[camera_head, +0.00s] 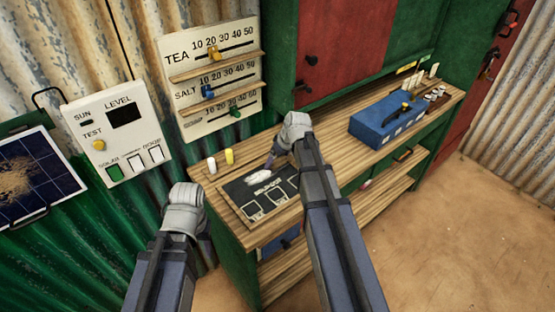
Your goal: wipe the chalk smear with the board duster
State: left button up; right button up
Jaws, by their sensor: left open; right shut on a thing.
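A black chalkboard (240,187) lies flat on the wooden counter, with white marks and drawn boxes on it. The white chalk smear (259,178) is on its far part. My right gripper (272,160) is over the board's far right edge, beside the smear. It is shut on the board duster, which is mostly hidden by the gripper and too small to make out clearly. I cannot tell whether the duster touches the board. My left gripper (204,226) is open, low at the counter's left end, apart from the board; its fingers are partly hidden.
A white and a yellow chalk-like piece (229,156) stand behind the board. A blue box (386,121) sits on the counter to the right. A slider panel (211,72) and a switch panel (117,130) hang on the wall. Shelves lie below the counter (334,141).

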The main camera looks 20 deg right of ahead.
aim_at(246, 180)
jog(key=shift+s+a+f, duration=0.1)
jog(key=shift+s+a, duration=0.2)
jog(key=shift+a, duration=0.4)
jog(key=shift+s+a+f, duration=0.1)
jog(key=shift+s+a, duration=0.15)
jog(key=shift+a, duration=0.4)
jog(key=shift+a, duration=0.15)
jog(key=shift+s+a+r, duration=0.1)
jog(key=shift+s+a, duration=0.15)
jog(key=shift+a, duration=0.45)
jog(key=shift+s+a+r, duration=0.1)
jog(key=shift+s+a, duration=0.1)
jog(key=shift+a, duration=0.5)
jog(key=shift+s+a+f, duration=0.1)
jog(key=shift+s+a, duration=0.2)
jog(key=shift+a, duration=0.45)
jog(key=shift+s+a+f, duration=0.1)
jog(key=shift+s+a, duration=0.15)
jog(key=shift+a, duration=0.5)
jog(key=shift+s+a+r, duration=0.1)
jog(key=shift+s+a, duration=0.15)
jog(key=shift+a, duration=0.5)
jog(key=shift+s+a, duration=0.2)
jog(key=shift+a, duration=0.55)
